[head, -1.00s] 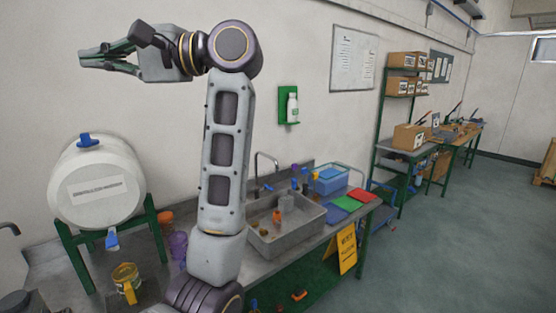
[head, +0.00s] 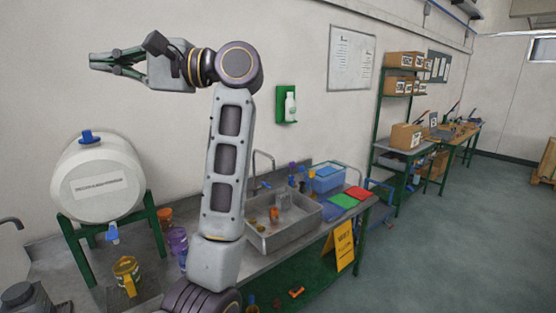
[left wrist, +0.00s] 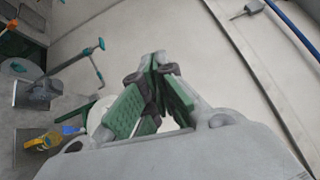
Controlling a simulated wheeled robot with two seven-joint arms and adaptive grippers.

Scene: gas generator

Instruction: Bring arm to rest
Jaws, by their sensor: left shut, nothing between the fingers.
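My left arm rises from the bottom of the head view, with its forearm bent to the left at the top. My left gripper (head: 103,62) is held high in front of the bare wall, above the white tank (head: 98,180). Its fingers point left. It is shut and empty. In the left wrist view the green finger pads (left wrist: 155,70) meet at their tips, with nothing between them. My right gripper is in neither view.
A steel bench holds a sink (head: 290,228), a yellow mug (head: 127,275), a purple jar (head: 178,245), a blue box (head: 328,180) and coloured trays. Shelves with cardboard boxes (head: 405,136) stand farther right. Floor (head: 450,250) is clear at right.

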